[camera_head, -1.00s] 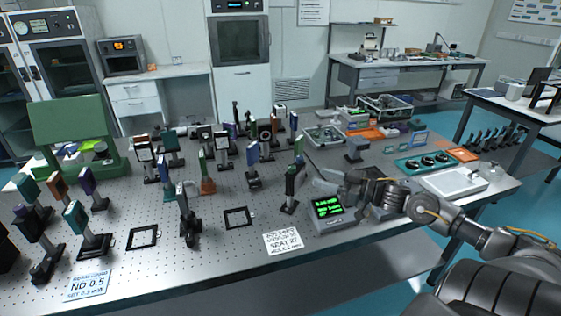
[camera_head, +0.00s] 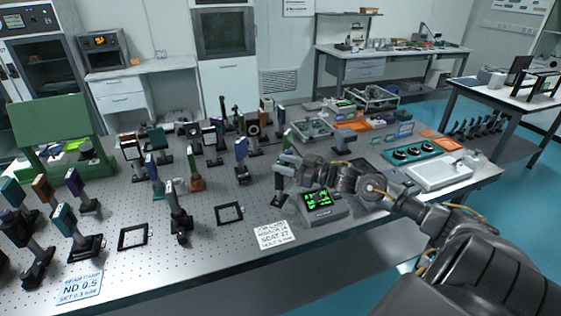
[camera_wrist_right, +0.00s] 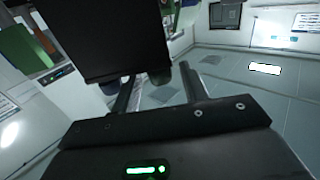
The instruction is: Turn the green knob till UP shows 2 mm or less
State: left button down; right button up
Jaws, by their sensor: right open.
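My right gripper (camera_head: 287,163) reaches in from the right and is at the small dark optic mount (camera_head: 279,182) near the front of the table. It is open. In the right wrist view a large dark plate (camera_wrist_right: 110,40) stands in front of and between the two fingers (camera_wrist_right: 152,88); contact cannot be told. The green knob cannot be made out clearly; the gripper covers part of the mount. A grey readout box (camera_head: 322,213) with green text on a black screen (camera_head: 317,198) sits just right of the mount. Its numbers are too small to read. My left gripper is not in view.
The perforated optical table (camera_head: 205,235) carries several posts with optics. A white printed card (camera_head: 273,235) lies in front of the mount, with a flat black frame (camera_head: 229,213) to its left. A teal tray (camera_head: 413,152) and a white tray (camera_head: 440,174) are at the right.

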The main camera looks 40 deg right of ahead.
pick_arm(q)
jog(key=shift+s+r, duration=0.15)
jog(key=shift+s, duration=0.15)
pick_arm(e)
jog(key=shift+x, duration=0.8)
jog(key=c, duration=0.9)
jog(key=n+g+y+b, duration=0.1)
jog(key=y+b, duration=0.1)
jog(key=n+g+y+b, duration=0.1)
jog(key=n+y+b, duration=0.1)
jog(key=shift+w+f+g, duration=0.1)
jog(key=shift+f+g, duration=0.15)
jog(key=shift+g, duration=0.15)
jog(key=shift+c, duration=0.2)
jog(key=shift+r+n+g+y+b, duration=0.1)
jog(key=shift+n+g+y+b, duration=0.5)
jog(key=shift+y, duration=0.1)
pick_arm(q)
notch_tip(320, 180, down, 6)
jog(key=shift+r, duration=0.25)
pick_arm(e)
jog(key=shift+r, duration=0.15)
jog(key=o, duration=0.9)
jog(key=shift+o, duration=0.2)
